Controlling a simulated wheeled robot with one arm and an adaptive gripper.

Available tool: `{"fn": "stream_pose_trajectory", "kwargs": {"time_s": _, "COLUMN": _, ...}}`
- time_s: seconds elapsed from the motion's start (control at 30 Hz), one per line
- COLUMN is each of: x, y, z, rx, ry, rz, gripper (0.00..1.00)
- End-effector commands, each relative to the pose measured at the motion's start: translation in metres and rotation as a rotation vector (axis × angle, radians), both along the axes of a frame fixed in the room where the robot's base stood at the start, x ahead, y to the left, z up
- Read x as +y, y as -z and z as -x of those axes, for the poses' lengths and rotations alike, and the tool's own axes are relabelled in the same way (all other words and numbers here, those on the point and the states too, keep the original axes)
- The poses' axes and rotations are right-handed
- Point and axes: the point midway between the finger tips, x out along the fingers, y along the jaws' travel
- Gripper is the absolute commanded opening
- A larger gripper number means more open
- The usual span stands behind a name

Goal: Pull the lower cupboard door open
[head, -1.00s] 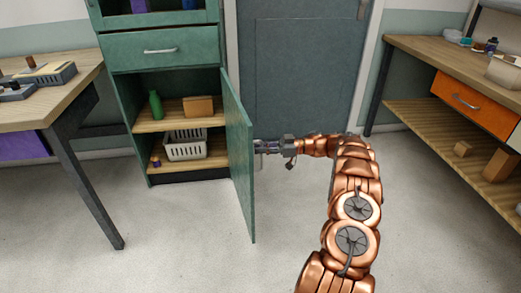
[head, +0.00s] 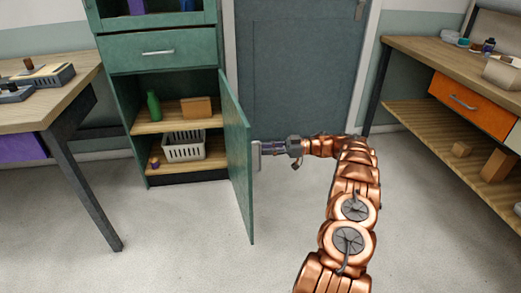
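The lower cupboard door (head: 238,165) is green and stands wide open, swung out toward me on the right side of the cupboard (head: 118,110). Its pale handle (head: 257,156) shows on the door's right-hand, outer face. My gripper (head: 265,148) is level with the handle, just to its right, with its fingertips pointing left at it. Whether the fingertips touch the handle, and how far apart they are, is too small to tell.
Inside the cupboard are a green bottle (head: 153,106), a brown box (head: 196,107) and a white basket (head: 184,147). A closed drawer (head: 158,51) is above. Workbenches stand at left (head: 50,107) and right (head: 440,60). The floor between is clear.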

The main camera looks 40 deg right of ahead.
Motion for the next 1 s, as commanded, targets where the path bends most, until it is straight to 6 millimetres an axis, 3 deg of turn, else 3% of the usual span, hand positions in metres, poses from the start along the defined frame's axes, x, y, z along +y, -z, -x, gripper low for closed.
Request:
{"fn": "stream_pose_trajectory", "kwargs": {"time_s": 0.2, "x": -0.020, "y": 0.000, "z": 0.012, "rx": -0.001, "ry": 0.002, "rz": 0.004, "gripper": 0.22}}
{"fn": "stream_pose_trajectory", "kwargs": {"time_s": 0.5, "x": -0.032, "y": 0.000, "z": 0.020, "rx": -0.001, "ry": -0.001, "rz": 0.002, "gripper": 0.22}}
{"fn": "stream_pose_trajectory", "kwargs": {"time_s": 1.0, "x": -0.035, "y": -0.001, "z": 0.023, "rx": 0.001, "ry": -0.002, "rz": 0.001, "gripper": 0.22}}
